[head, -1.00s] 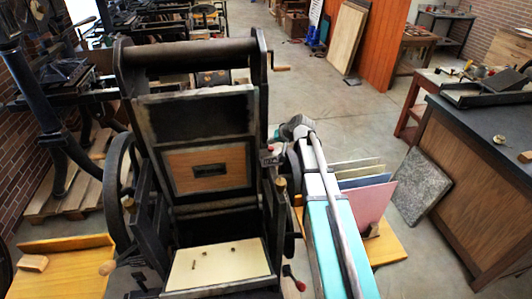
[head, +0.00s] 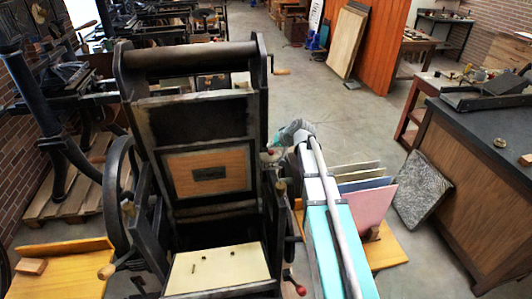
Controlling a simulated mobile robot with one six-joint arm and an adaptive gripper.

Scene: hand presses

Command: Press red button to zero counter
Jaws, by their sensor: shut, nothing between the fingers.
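A small counter (head: 268,158) sits on the right upright of the black hand press, and a small red spot (head: 271,151), which looks like its red button, shows at its top. My arm reaches up from the bottom edge, and its wrist bends left toward the counter. My gripper (head: 279,152) is small and dark at the wrist's end, shut and empty, just right of the red spot. The wrist partly hides the fingers. I cannot tell whether the fingertips touch the button.
The press (head: 190,56) stands tall with a cream pad (head: 215,270) on its bed and a red-knobbed handle (head: 299,289) at lower right. Upright boards (head: 372,205) stand right of my arm. A dark-topped counter desk (head: 465,185) is farther right. Open floor lies beyond.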

